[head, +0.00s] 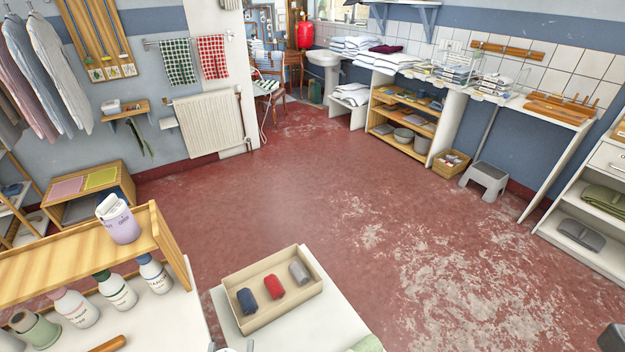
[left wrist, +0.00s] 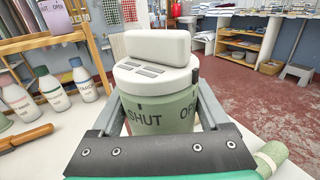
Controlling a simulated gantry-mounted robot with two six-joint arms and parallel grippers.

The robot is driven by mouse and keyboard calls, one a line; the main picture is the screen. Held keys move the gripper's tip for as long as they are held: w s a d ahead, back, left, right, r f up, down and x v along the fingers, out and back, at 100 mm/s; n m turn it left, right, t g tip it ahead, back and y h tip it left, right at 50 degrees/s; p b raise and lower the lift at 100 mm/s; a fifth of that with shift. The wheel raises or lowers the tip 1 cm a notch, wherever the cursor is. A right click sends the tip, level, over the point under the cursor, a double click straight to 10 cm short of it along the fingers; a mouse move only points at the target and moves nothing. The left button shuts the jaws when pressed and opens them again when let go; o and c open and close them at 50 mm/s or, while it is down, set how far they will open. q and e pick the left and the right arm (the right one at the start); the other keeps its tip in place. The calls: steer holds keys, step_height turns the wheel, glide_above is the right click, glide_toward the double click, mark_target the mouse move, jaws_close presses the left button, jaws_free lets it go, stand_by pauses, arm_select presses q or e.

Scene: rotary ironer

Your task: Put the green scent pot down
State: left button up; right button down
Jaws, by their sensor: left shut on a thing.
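The green scent pot (left wrist: 160,112) has a white slotted lid with a raised white block on top and the words SHUT and OPEN on its side. My left gripper (left wrist: 158,108) is shut on it, one grey finger on each side. The pot looks upright in the left wrist view. Its base is hidden behind the gripper, so I cannot tell whether it touches the white top below.
A purple pot (head: 119,222) stands on a wooden shelf (head: 60,262) at left, above several bottles (head: 116,290). A wooden tray (head: 262,322) with three rolled cloths sits on a white table (head: 325,310). A green roll (left wrist: 270,158) lies right of the gripper. The red floor beyond is open.

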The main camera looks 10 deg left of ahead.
step_height(320, 180, up, 21)
steer(key=p, duration=1.9)
steer(key=shift+p, duration=0.3)
steer(key=shift+f, duration=0.1)
